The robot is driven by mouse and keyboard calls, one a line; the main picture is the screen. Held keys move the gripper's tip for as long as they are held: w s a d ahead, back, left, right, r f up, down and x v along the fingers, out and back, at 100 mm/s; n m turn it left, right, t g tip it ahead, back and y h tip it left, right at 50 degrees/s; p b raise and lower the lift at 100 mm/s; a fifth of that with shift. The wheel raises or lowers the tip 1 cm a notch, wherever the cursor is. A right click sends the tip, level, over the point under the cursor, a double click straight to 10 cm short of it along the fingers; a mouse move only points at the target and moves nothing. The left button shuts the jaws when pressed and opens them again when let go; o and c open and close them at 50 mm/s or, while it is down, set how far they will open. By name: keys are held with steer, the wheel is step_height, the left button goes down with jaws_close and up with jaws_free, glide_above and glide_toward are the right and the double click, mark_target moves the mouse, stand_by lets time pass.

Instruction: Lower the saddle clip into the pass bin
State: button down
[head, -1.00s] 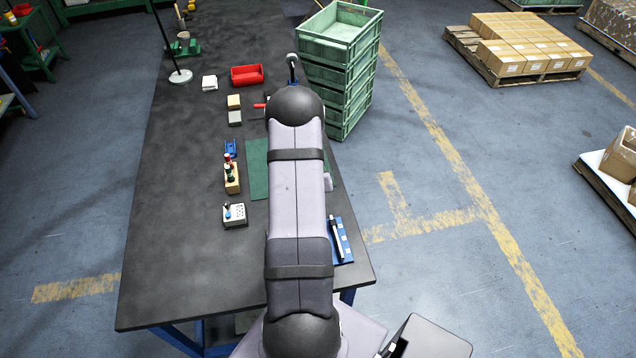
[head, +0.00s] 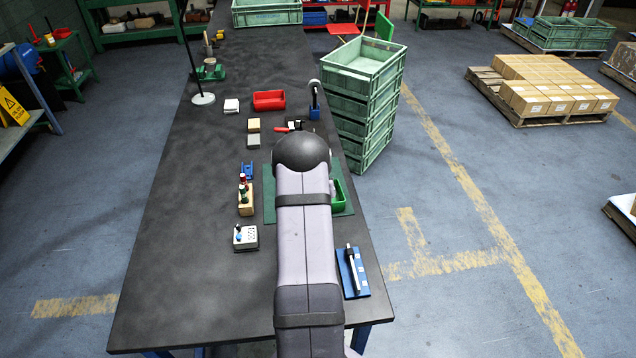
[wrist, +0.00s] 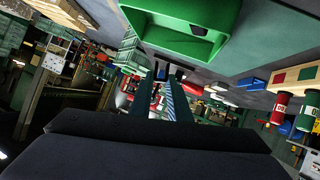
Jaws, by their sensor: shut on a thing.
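The green bin (head: 340,193) stands on the green mat at the table's right side, partly hidden behind my arm. It fills the top of the wrist view (wrist: 190,48), with its open inside partly showing. My gripper (wrist: 162,80) shows in the wrist view with both fingers close together, shut on a small dark part between the tips. This part, the saddle clip (wrist: 174,72), is small and its shape is hard to make out. The fingertips appear just beside the bin's edge; their height against the rim is unclear. In the head view my arm hides the gripper and clip.
A red bin (head: 269,100) lies farther back. Left of the mat stand a wooden block with red and green plugs (head: 245,198), a blue cradle (head: 248,171) and a white perforated box (head: 245,237). A blue plate (head: 352,272) lies front right. The table's left side is clear.

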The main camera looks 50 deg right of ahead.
steer(key=shift+d, duration=0.15)
steer(key=shift+w+d+b, duration=0.45)
steer(key=shift+d+b, duration=0.1)
steer(key=shift+d, duration=0.15)
steer(key=shift+f, duration=0.1)
stand_by(0.6)
steer(key=shift+f+b, duration=1.6)
steer(key=shift+f, duration=0.05)
steer(key=shift+f+b, duration=2)
steer(key=shift+f, duration=0.3)
stand_by(1.1)
steer(key=c, duration=1.6)
jaws_free()
